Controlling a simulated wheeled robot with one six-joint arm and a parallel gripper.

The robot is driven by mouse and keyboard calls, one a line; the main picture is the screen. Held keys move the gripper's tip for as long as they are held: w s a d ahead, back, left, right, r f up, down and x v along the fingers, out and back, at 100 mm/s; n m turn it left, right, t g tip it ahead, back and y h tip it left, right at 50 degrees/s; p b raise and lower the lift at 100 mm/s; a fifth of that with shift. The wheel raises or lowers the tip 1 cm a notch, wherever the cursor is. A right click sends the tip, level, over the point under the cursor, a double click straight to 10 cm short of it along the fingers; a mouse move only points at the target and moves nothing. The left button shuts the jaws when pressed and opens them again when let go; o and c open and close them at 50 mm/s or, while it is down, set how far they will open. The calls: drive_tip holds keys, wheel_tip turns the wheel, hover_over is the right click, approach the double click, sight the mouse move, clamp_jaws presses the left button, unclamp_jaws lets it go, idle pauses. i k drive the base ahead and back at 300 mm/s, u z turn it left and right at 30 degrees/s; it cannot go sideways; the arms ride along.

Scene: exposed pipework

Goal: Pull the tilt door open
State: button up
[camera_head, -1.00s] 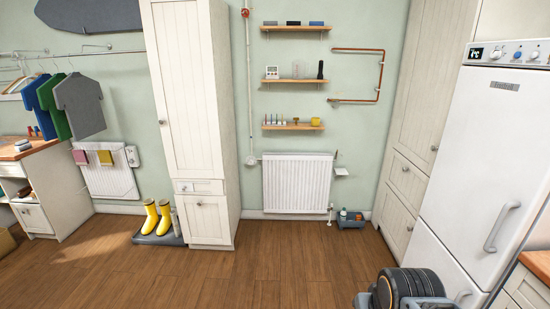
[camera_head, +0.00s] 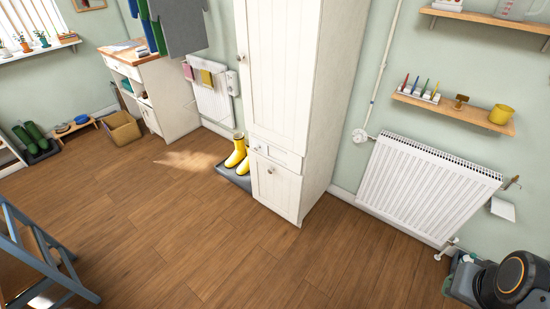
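A tall white cupboard (camera_head: 292,75) stands in the middle against the wall. It has a long upper door, a small drawer front (camera_head: 272,150) and a lower front (camera_head: 275,186) with a round knob, all looking closed. I cannot tell whether this lower front is the tilt door. Part of my arm (camera_head: 508,280), dark and rounded with an orange ring, shows at the lower right. My gripper's fingers are not in view.
Yellow boots (camera_head: 237,155) stand on a grey tray (camera_head: 232,177) left of the cupboard. A white radiator (camera_head: 425,190) and a shelf (camera_head: 460,110) are to its right. A blue-grey ladder-like frame (camera_head: 45,255) stands lower left. Much wooden floor (camera_head: 200,235) is clear.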

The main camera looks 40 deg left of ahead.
sight(276, 187)
drive_tip(key=u, duration=0.45)
drive_tip(key=i, duration=1.05)
drive_tip(key=u, duration=1.85)
drive_tip(key=i, duration=1)
drive_tip(key=u, duration=0.8)
